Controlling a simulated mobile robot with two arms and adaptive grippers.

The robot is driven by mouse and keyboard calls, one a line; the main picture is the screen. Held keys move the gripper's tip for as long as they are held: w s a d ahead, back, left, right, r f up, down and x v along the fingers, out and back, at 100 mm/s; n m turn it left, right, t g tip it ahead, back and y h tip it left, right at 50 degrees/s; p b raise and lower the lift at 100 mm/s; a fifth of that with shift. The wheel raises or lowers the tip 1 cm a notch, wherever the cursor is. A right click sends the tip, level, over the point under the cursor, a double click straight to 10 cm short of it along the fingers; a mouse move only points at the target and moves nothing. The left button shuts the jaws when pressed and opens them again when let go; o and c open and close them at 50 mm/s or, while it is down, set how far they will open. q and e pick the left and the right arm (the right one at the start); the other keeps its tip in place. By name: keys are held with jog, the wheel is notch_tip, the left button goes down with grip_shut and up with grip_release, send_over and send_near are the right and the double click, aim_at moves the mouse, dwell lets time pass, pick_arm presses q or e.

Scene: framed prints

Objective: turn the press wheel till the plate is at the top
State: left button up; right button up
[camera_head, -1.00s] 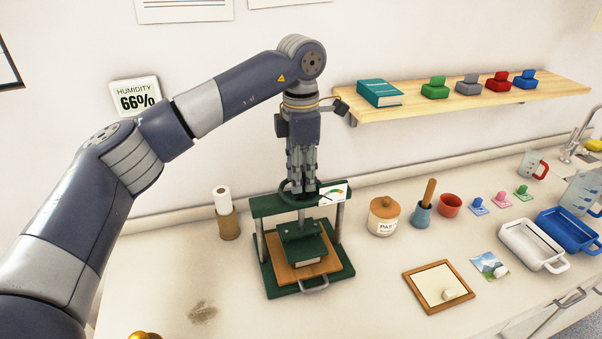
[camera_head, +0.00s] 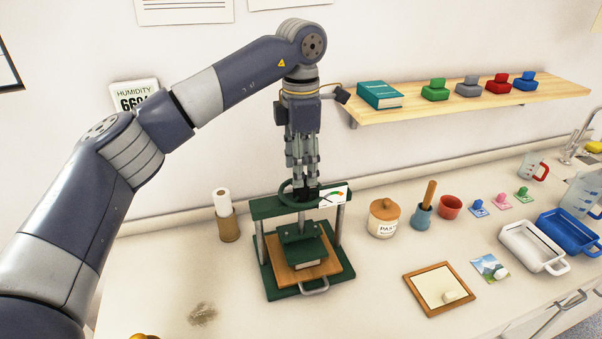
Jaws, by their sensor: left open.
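The green press (camera_head: 270,209) stands on the counter, left of the middle. Its dark green wheel (camera_head: 287,193) sits on top of the crossbar. The green plate (camera_head: 303,249) is low, well below the crossbar, over a wooden board (camera_head: 281,270) and a pale block. A white card with a coloured gauge (camera_head: 334,197) is at the right of the crossbar. My left gripper (camera_head: 302,183) points straight down at the wheel, its fingertips at the wheel's level and apart. Whether they touch the wheel I cannot tell. My right gripper does not show.
A paper roll in a brown holder (camera_head: 227,218) stands left of the press. A wooden shelf (camera_head: 450,105) hangs above.

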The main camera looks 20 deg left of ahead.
pick_arm(q)
notch_tip(320, 180, up, 9)
jog(key=shift+r, duration=0.15)
dwell(0.4)
